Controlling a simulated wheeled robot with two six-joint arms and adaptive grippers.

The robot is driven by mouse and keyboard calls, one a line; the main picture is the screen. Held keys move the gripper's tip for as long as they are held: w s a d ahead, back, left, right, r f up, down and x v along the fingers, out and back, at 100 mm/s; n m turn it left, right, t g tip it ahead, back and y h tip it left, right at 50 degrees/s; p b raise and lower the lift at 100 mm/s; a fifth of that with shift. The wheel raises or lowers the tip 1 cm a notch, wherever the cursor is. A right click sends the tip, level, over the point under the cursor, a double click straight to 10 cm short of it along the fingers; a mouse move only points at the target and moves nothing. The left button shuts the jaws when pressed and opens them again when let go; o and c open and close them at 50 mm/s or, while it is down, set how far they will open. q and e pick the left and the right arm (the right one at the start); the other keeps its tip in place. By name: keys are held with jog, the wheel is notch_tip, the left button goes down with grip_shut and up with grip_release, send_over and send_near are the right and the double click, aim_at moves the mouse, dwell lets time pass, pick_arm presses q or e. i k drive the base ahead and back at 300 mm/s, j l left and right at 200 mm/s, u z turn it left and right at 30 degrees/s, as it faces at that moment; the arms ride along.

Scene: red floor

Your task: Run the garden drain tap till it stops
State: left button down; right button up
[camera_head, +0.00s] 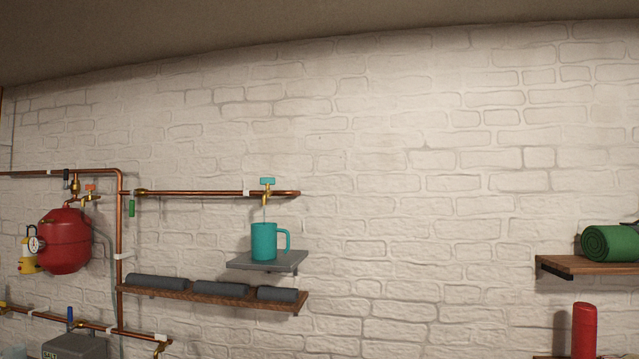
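Neither of my grippers is in view. A brass tap with a teal handle (267,182) sits on the upper copper pipe, above a teal mug (264,242) on a small grey shelf (290,262). A faint thin line shows between its spout and the mug; I cannot tell if it is water. A tap with an orange handle (90,188) is at left, above the red tank. A blue lever (70,317) stands on the lower pipe, and a brass tap (160,347) shows at its right end, cut by the frame edge. I cannot read which is the garden drain tap.
A red tank (64,242) with a gauge hangs at left. A wooden shelf (210,298) holds dark grey rolls. A grey box (75,345) is at bottom left. At right are a shelf with a green roll (610,243) and a red cylinder (584,330). The middle wall is bare.

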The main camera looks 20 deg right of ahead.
aim_at(266, 181)
jog(key=i+j+z, duration=0.8)
jog(key=j+z, duration=0.25)
jog(key=j, duration=0.25)
